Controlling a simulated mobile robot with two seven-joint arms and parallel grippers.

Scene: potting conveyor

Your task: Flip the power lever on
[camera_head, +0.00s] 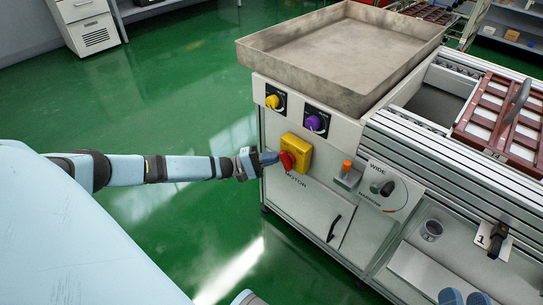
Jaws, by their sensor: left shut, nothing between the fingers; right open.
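A red lever or knob (287,160) sits on a yellow box (298,150) on the front of the machine, above the word MOTOR. My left gripper (268,158) is shut and empty, with its tips at the left side of the red part. They look touching or very close; I cannot tell which. A black lever (497,240) on a white plate marked 1 is at the right. My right gripper (465,297) is open at the bottom edge, only its fingertips showing, below the black lever. Which lever is the power one is not readable.
Yellow (272,101) and purple (313,122) knobs, an orange button (346,165) and a WIDE/NARROW dial (388,188) are on the front. A metal tray (340,45) and a brown crate (490,135) lie on top. Green floor (190,100) is clear at left.

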